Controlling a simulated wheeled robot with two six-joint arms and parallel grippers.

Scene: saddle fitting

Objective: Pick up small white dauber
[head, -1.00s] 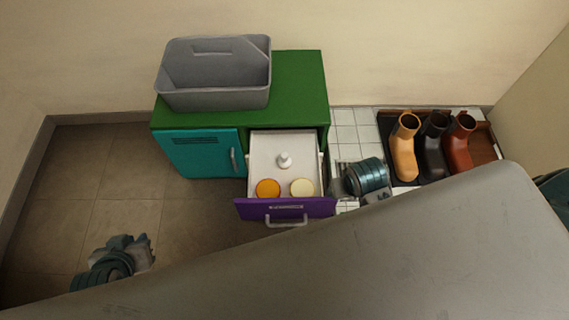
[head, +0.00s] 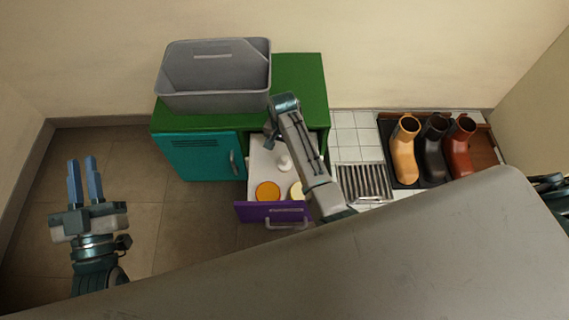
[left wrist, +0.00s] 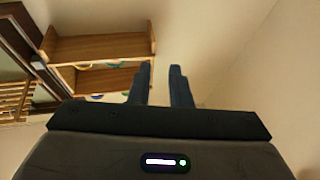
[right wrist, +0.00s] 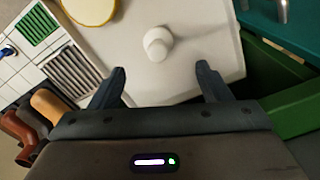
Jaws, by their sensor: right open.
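The small white dauber (head: 284,162) stands upright in the open drawer, and its knob shows from above in the right wrist view (right wrist: 157,44). My right gripper (right wrist: 160,70) is open above the drawer, with its fingertips spread on either side below the dauber in that view. Nothing is between the fingers, and they are apart from the dauber. In the head view my right arm covers part of the drawer. My left gripper (head: 84,168) is empty over the floor at the left, its fingers parallel with a narrow gap.
The purple-fronted drawer (head: 257,212) also holds an orange round tin (head: 267,191) and a cream one (head: 296,190), partly covered by my arm. A grey bin (head: 215,95) stands on the green cabinet (head: 300,80). Several boots (head: 434,150) stand in a tray at the right.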

